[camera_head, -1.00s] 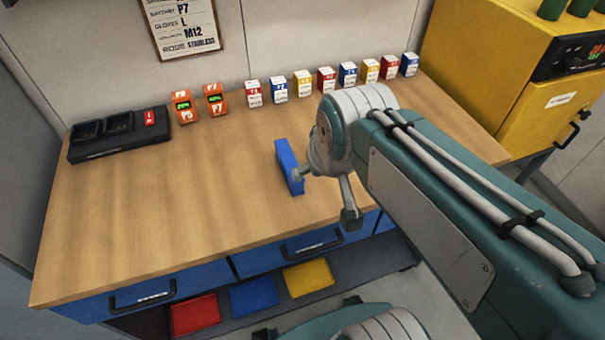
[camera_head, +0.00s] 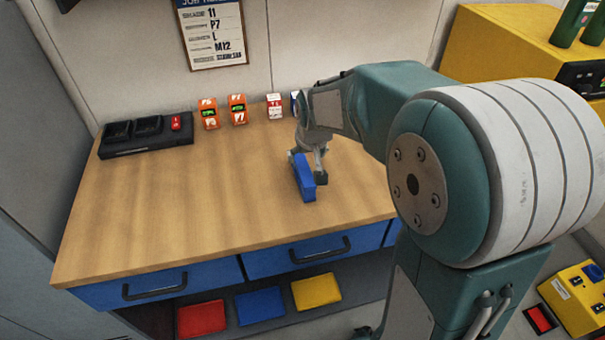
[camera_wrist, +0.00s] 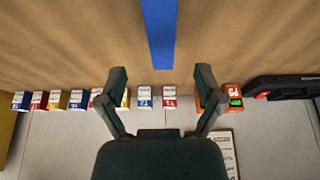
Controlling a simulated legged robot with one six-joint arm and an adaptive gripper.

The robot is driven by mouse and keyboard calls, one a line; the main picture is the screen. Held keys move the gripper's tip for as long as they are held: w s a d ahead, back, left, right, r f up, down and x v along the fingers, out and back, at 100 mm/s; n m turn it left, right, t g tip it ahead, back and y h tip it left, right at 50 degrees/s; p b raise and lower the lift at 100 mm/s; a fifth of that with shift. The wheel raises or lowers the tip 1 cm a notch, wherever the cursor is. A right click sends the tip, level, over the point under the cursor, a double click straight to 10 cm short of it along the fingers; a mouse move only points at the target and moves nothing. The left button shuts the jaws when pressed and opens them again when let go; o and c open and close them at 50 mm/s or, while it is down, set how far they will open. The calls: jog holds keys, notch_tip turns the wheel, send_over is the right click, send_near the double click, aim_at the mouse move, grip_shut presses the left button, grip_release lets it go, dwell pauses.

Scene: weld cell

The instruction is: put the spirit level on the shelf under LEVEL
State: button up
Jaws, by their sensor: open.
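The blue bar (camera_head: 304,178), which looks like the spirit level, lies on the wooden bench top near its middle. It also shows in the wrist view (camera_wrist: 160,35), running away from the top edge between my fingers. My gripper (camera_head: 307,166) is just above the bar in the head view, with a finger on either side of it. In the wrist view my gripper (camera_wrist: 160,74) is open and empty between its fingertips. I cannot tell whether a finger touches the bar. No LEVEL label can be read in these views.
The bench top (camera_head: 160,220) is clear left of the bar. A black charger dock (camera_head: 145,135), orange batteries (camera_head: 237,109) and several small boxes (camera_wrist: 143,97) line its back. Red (camera_head: 202,318), blue and yellow pads lie below the drawers. A yellow cabinet (camera_head: 490,45) stands right.

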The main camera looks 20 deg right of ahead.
aim_at(303, 167)
jog(key=x, duration=0.7)
jog(key=shift+a+f, duration=0.15)
jog(key=shift+f, duration=0.05)
grip_shut()
